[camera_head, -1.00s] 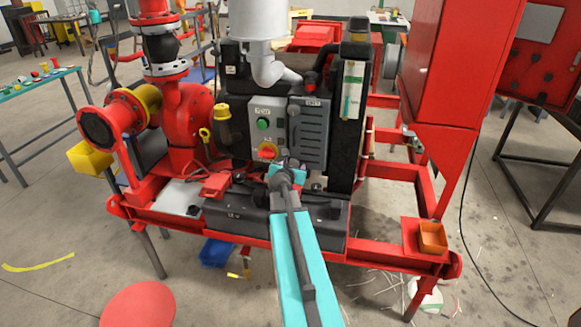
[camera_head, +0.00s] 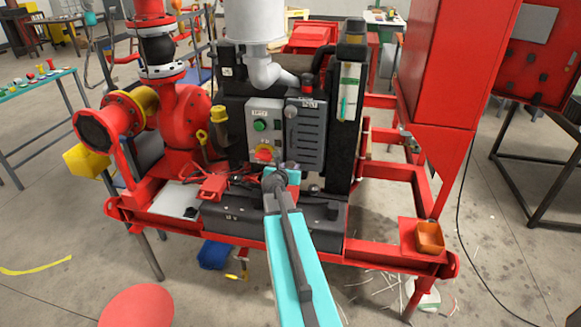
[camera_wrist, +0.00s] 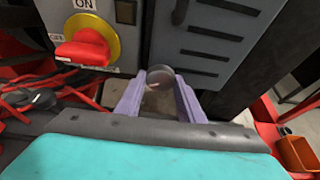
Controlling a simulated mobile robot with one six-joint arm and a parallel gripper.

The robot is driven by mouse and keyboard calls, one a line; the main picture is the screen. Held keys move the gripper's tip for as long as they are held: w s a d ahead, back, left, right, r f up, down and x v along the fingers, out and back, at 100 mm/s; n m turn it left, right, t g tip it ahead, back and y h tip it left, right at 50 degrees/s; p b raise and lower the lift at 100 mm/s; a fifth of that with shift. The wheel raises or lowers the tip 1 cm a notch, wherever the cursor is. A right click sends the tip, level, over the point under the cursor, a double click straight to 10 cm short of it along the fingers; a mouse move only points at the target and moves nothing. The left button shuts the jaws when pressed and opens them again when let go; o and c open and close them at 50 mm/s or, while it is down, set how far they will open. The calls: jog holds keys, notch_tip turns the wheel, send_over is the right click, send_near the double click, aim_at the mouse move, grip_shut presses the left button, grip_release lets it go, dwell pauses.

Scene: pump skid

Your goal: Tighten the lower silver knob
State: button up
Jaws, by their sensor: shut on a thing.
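The lower silver knob (camera_wrist: 160,76) shows in the wrist view as a round grey cap between the two purple fingers of my gripper (camera_wrist: 160,86). The gripper is shut on it, one finger on each side. In the head view my gripper (camera_head: 280,172) is at the lower front of the grey control box (camera_head: 274,128), and the arm hides the lower knob. A second grey knob (camera_head: 291,111) sits higher on the box; its lower end also shows at the top of the wrist view (camera_wrist: 180,12).
A red rotary switch on a yellow plate (camera_wrist: 88,42) is close left of my gripper. A red clamp-like part with cables (camera_head: 213,185) lies left on the skid. The black tank (camera_head: 240,222) is below. An orange bin (camera_head: 430,237) stands at the right.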

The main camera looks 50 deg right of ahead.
jog(key=n+g+h, duration=0.1)
jog(key=n, duration=0.1)
jog(key=n+g+h+p, duration=0.1)
jog(key=n, duration=0.2)
jog(key=n+g+h, duration=0.1)
jog(key=n, duration=0.1)
jog(key=shift+w+a+f+n+g+h+p, duration=0.1)
jog(key=shift+w+a+n+g+h+p, duration=0.2)
jog(key=shift+n, duration=0.1)
dwell(0.6)
jog(key=o, duration=1.1)
jog(key=shift+c, duration=0.2)
jog(key=shift+s, duration=0.1)
